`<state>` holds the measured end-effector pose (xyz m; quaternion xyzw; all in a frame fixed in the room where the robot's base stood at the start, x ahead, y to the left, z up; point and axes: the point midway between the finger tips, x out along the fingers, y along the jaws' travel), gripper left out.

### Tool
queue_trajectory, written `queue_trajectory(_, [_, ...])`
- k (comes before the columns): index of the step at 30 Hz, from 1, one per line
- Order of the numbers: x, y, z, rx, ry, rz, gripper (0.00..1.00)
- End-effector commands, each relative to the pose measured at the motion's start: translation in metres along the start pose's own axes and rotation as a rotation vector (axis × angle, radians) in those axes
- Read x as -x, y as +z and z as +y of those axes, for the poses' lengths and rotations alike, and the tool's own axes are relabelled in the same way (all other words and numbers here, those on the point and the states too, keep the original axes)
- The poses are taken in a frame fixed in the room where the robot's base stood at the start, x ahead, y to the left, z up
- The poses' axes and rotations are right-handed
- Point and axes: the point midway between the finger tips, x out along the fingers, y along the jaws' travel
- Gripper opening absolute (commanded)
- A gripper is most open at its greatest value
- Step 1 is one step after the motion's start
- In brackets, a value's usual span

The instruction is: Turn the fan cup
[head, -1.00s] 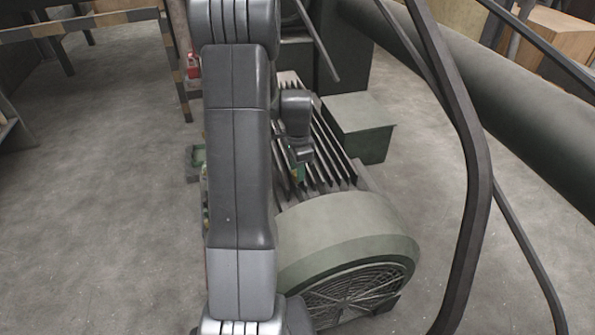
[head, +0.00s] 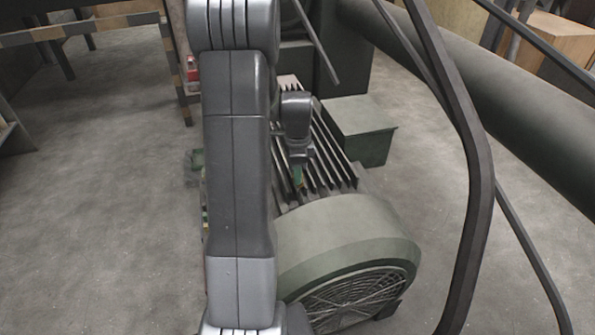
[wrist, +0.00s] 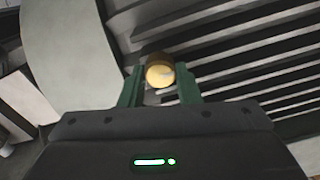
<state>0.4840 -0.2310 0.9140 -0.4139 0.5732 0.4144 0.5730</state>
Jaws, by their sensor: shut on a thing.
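The fan cup, a small round brass-coloured piece (wrist: 160,72), sits between my green fingertips in the wrist view. My gripper (wrist: 160,88) is shut on it, with one finger on each side. In the head view my gripper (head: 299,178) points down at the finned top of a grey-green motor. The cup cannot be made out there. The motor's round fan cover (head: 345,235) with its grille is at the near end, and it also shows at the left of the wrist view (wrist: 68,50).
Dark cooling fins (head: 328,160) run close beside my gripper. A green box (head: 362,120) stands right of the motor. Dark bent bars (head: 468,150) cross the right side in front of a large pipe (head: 520,130). The floor at left (head: 100,220) is clear.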

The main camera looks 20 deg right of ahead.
Motion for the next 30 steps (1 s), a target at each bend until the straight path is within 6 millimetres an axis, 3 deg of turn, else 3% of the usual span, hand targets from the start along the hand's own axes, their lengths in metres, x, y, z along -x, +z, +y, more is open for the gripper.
queue_trajectory(4, [0.001, 0.0, -0.001, 0.001, -0.003, 0.001, 0.07])
queue_trajectory(5, [0.001, 0.0, -0.001, 0.001, -0.003, 0.001, 0.32])
queue_trajectory(8, [0.001, 0.0, -0.001, 0.001, -0.003, 0.001, 0.51])
queue_trajectory(20, [0.008, 0.0, -0.001, 0.001, -0.003, 0.0, 0.52])
queue_trajectory(23, [0.022, 0.0, -0.001, 0.001, -0.006, 0.0, 0.52])
queue_trajectory(30, [0.077, 0.0, -0.001, 0.001, -0.007, 0.001, 0.52])
